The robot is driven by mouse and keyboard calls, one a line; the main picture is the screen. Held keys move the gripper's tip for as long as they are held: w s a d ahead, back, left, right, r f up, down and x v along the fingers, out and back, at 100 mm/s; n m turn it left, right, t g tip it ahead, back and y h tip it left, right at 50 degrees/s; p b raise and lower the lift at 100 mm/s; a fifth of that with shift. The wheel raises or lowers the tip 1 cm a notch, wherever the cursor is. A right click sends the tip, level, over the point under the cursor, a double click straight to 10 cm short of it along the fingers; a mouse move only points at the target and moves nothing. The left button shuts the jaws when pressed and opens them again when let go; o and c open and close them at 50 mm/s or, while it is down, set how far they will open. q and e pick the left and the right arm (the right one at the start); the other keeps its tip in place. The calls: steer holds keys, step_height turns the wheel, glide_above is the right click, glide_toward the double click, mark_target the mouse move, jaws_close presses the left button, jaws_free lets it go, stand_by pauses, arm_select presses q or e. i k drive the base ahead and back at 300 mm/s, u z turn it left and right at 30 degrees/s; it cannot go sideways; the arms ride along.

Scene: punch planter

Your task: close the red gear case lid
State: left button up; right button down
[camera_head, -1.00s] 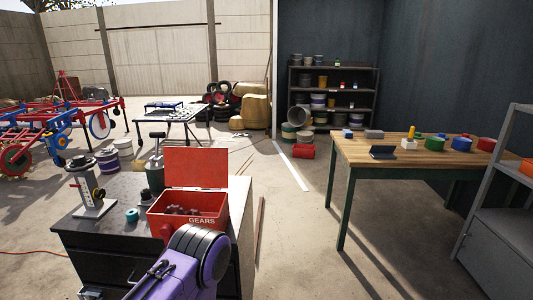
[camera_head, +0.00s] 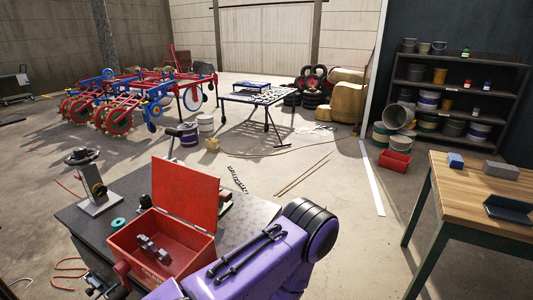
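The red gear case (camera_head: 180,262) stands on a dark-topped cabinet (camera_head: 255,212) at the lower left, with several grey metal parts (camera_head: 152,247) inside. Its red lid (camera_head: 186,192) is open and stands up, leaning slightly back from the rear edge. My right gripper does not show.
A grey stand (camera_head: 94,190) and a teal tape roll (camera_head: 118,224) are on the cabinet left of the case. Dark items sit behind the lid. A wooden table (camera_head: 478,205) stands at the right, with clear floor between.

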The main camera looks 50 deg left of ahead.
mark_target(191, 195)
steer(key=i, duration=2)
steer(key=u, duration=1.75)
steer(key=i, duration=0.5)
steer(key=u, duration=2.45)
steer(key=i, duration=0.5)
steer(key=z, duration=0.1)
